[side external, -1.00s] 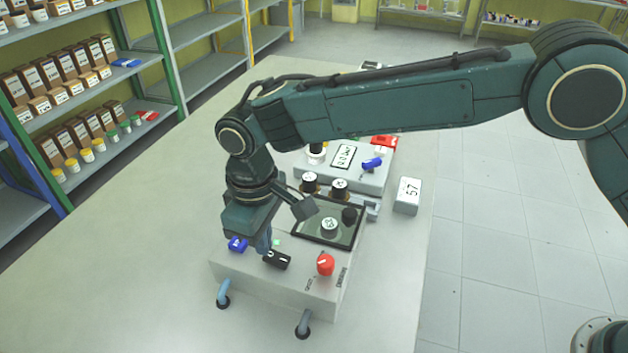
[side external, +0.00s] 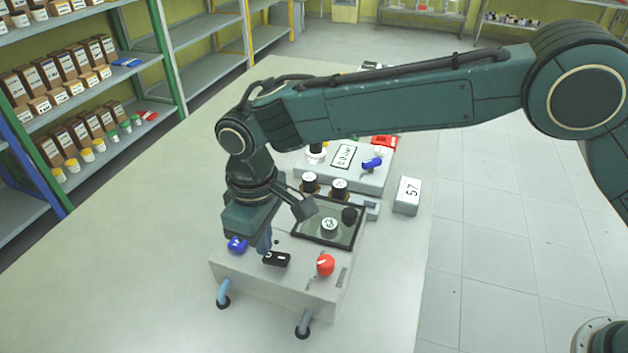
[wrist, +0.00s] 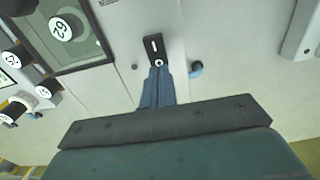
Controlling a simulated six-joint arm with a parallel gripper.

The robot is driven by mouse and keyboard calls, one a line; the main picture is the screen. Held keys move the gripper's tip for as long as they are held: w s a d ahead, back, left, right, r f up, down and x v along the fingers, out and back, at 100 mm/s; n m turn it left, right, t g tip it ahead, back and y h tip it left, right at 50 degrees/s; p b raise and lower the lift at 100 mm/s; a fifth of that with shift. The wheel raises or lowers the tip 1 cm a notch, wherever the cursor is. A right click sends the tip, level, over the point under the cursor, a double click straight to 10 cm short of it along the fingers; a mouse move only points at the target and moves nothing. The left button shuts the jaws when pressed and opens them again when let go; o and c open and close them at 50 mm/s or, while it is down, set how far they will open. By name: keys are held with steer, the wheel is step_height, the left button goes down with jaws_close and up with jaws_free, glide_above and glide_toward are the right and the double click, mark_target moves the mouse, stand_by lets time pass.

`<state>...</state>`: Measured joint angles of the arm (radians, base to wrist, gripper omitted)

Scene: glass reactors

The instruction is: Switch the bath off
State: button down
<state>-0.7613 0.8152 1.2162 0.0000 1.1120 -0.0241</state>
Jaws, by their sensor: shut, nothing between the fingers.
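The bath is a grey box (side external: 300,282) with a dark glazed window (side external: 316,236) in its top and a red knob (side external: 325,265). Its black rocker switch (side external: 277,259) is marked I and O; it also shows in the wrist view (wrist: 153,44). A small indicator (side external: 276,242) behind the switch is dark. My gripper (side external: 265,248) points down with its blue fingers shut and empty. In the wrist view the fingertips (wrist: 158,72) are at the O end of the switch, apparently touching it.
A blue knob (side external: 238,244) lies close left of my fingers. Dark-capped vials (side external: 339,187) stand behind the window. Another grey unit (side external: 350,178) with a display stands further back, and a block marked 57 (side external: 408,192) is at right. The table's left side is clear.

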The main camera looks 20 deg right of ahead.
step_height(320, 180, up, 6)
stand_by(1.0)
steer(key=shift+r, duration=0.15)
steer(key=s+d+r+m+t, duration=0.1)
steer(key=s+d+r, duration=0.1)
steer(key=d+r, duration=0.45)
steer(key=s+d+r+m+t+y, duration=0.1)
steer(key=d+r+m, duration=0.15)
steer(key=d, duration=0.75)
steer(key=s+d+r+m+t, duration=0.1)
steer(key=s+d+r, duration=0.1)
steer(key=d+r, duration=0.45)
steer(key=s+d+f+m+t, duration=0.1)
steer(key=s+d+f+m, duration=0.1)
steer(key=s+d, duration=0.6)
steer(key=s+d+f+m+t+h, duration=0.1)
steer(key=s+d+f+m, duration=0.1)
steer(key=s+d, duration=0.7)
steer(key=shift+s+f+t, duration=0.3)
steer(key=shift+s+f, duration=0.25)
steer(key=shift+s, duration=0.5)
